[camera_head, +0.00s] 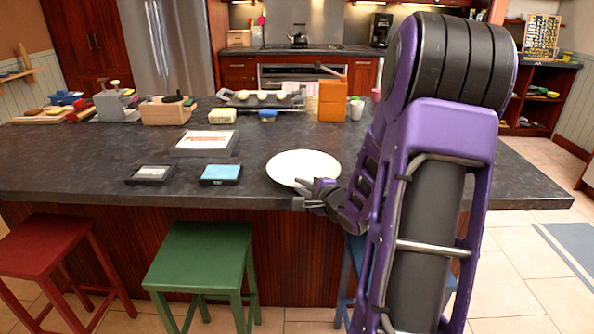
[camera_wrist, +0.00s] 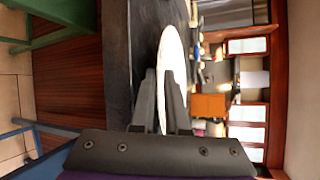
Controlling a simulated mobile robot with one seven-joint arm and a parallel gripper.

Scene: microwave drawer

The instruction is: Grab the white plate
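The white plate (camera_head: 303,165) lies on the dark counter (camera_head: 60,165), near its front edge. In the wrist view the plate (camera_wrist: 173,48) shows nearly edge-on, and its near rim lies between my two fingers. My gripper (camera_head: 303,193) is at the plate's near right rim, one finger above the rim level and one below. In the wrist view my gripper (camera_wrist: 160,85) shows a narrow gap between the fingers, so it looks partly open around the rim. Whether either finger touches the plate is hidden.
A blue-topped box (camera_head: 221,174), a dark box (camera_head: 150,174) and a flat tray (camera_head: 205,143) lie left of the plate. An orange block (camera_head: 332,100) and several items stand behind. Red (camera_head: 45,246) and green (camera_head: 203,255) stools stand in front. The counter right of my arm is clear.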

